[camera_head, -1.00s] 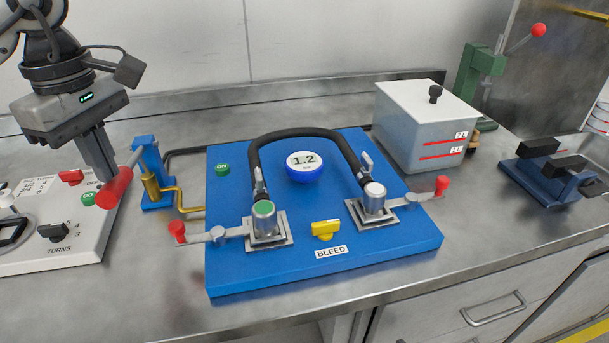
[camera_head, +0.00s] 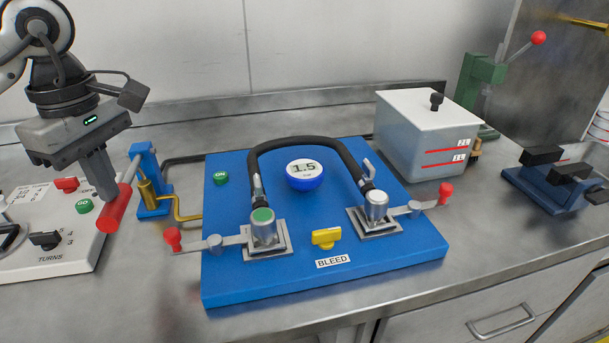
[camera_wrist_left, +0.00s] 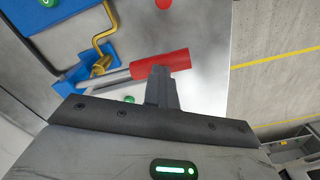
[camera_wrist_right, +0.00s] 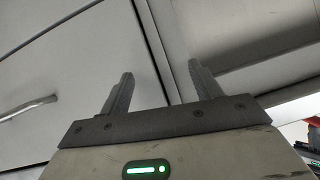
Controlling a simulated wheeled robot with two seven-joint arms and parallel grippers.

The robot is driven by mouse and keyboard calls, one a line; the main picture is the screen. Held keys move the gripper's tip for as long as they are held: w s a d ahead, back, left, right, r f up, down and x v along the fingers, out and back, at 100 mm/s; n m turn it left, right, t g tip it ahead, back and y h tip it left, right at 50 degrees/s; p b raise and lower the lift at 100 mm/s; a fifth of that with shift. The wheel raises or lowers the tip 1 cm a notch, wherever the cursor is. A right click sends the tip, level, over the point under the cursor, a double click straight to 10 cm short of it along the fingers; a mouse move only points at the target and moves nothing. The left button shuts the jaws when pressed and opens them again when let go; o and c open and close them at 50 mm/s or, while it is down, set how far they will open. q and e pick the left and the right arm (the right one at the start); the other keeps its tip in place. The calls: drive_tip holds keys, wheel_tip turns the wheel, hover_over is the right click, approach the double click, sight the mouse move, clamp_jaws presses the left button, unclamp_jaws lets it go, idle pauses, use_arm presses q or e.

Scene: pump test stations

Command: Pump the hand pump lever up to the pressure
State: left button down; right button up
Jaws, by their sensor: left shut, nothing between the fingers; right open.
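The hand pump (camera_head: 149,178) has a blue bracket and a brass cylinder, at the left of the blue board. Its lever ends in a red grip (camera_head: 114,209), tilted down toward the front left. My left gripper (camera_head: 108,196) is shut and empty, its fingertips against or just above the red grip; I cannot tell if they touch. The grip also shows in the left wrist view (camera_wrist_left: 160,63), right beside the closed fingers. The round gauge (camera_head: 304,174) on the board reads 1.5. My right gripper (camera_wrist_right: 158,70) is open and empty, facing grey cabinet fronts.
The blue board (camera_head: 225,285) carries a black hose, two red-knobbed valve handles and a yellow BLEED knob (camera_head: 326,237). A white control panel (camera_head: 75,262) lies at the left. A grey lidded tank (camera_head: 415,135) stands at the back right.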

use_arm(q)
wheel_tip(320, 180, up, 3)
drive_tip(key=shift+f+p, duration=0.1)
drive_tip(key=shift+p, duration=0.8)
drive_tip(key=shift+r+p, duration=0.6)
drive_tip(key=shift+r, duration=0.2)
wheel_tip(320, 180, up, 2)
drive_tip(key=shift+r+p, duration=0.15)
drive_tip(key=shift+p, duration=0.9)
drive_tip(key=shift+r+p, duration=0.5)
drive_tip(key=shift+r, duration=0.05)
use_arm(e)
drive_tip(key=shift+s+d+r+n+g+h, duration=0.2)
drive_tip(key=shift+d+r+n+g+h, duration=0.15)
drive_tip(key=shift+d+r, duration=0.3)
drive_tip(key=shift+a+r, duration=0.1)
drive_tip(key=shift+r, duration=0.05)
